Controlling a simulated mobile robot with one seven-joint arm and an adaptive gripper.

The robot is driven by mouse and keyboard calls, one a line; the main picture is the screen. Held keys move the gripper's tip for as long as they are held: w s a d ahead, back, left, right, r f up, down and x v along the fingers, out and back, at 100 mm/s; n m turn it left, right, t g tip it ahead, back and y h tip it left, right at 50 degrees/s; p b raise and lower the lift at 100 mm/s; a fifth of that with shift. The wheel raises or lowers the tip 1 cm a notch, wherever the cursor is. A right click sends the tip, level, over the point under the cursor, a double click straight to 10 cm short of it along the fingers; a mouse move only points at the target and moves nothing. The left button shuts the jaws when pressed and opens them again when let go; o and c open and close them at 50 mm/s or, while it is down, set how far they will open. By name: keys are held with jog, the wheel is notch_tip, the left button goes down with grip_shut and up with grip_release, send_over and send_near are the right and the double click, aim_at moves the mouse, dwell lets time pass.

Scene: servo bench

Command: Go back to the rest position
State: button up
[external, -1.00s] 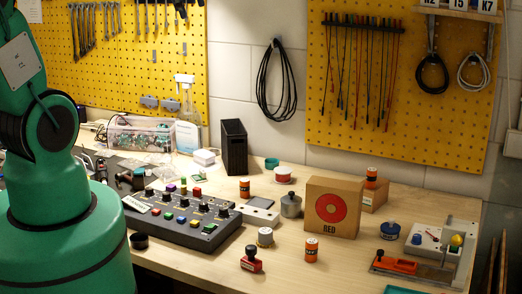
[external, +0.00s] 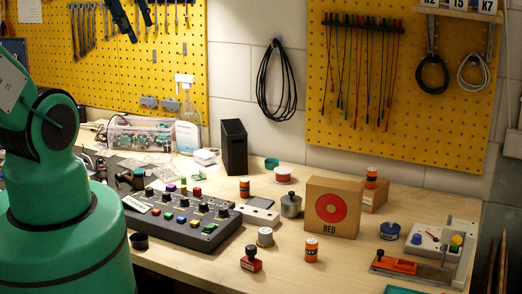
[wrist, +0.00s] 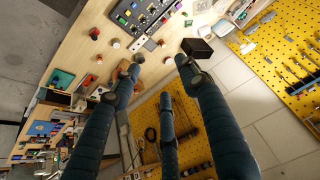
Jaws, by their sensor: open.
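My gripper (wrist: 160,78) shows in the wrist view as three dark blue fingers spread apart, with nothing between them. The bench lies well beyond the fingertips there. In the external view, dark finger parts of my gripper (external: 121,20) show at the top edge, in front of the left yellow pegboard and high above the bench. The rest of the gripper is outside that picture. My green arm stands at the left.
The wooden bench (external: 345,267) holds a button panel (external: 180,220), a black holder (external: 234,147), a cardboard box with a red disc (external: 332,207), several orange cans and a red-based stamp (external: 251,260). Tools hang on the right pegboard (external: 440,120). The air above the bench is clear.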

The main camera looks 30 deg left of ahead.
jog(key=shift+f, duration=0.1)
notch_tip(320, 180, down, 19)
jog(key=b, duration=1.9)
